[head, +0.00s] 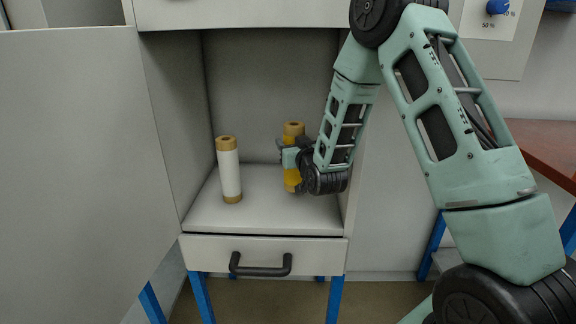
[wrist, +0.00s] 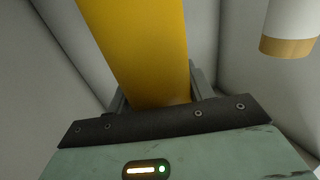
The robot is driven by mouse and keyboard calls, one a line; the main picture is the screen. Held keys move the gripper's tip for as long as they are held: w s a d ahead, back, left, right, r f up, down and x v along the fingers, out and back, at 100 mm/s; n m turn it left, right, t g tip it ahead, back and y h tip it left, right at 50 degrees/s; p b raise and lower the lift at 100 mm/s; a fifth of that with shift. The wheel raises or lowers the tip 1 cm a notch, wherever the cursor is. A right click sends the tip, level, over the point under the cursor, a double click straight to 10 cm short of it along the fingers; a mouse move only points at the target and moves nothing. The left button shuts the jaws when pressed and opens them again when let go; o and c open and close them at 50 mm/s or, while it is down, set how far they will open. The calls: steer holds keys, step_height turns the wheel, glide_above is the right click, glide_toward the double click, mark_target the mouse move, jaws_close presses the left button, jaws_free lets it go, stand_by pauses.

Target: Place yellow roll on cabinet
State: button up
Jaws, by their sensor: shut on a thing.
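The yellow roll (head: 292,181) stands upright inside the open cabinet (head: 205,217), toward the right of its floor. It has a brown top end. My gripper (head: 284,150) reaches in from the right and is shut on the roll around its middle. In the wrist view the yellow roll (wrist: 140,45) rises between the two fingers (wrist: 160,95). Its lower end is mostly hidden by my gripper there. I cannot tell whether its base touches the cabinet floor or is slightly above it.
A white roll (head: 229,172) with brown ends stands on the cabinet floor, left of the yellow one. The open door (head: 85,160) is on the left. A drawer (head: 262,255) with a dark handle lies below. The compartment's side walls are close around my gripper.

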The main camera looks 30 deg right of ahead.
steer(key=shift+f, duration=2)
steer(key=shift+b, duration=0.3)
steer(key=shift+f, duration=0.2)
steer(key=o, duration=1.2)
steer(key=shift+r, duration=0.25)
steer(key=p+v, duration=0.4)
steer(key=v, duration=0.8)
steer(key=shift+p, duration=0.3)
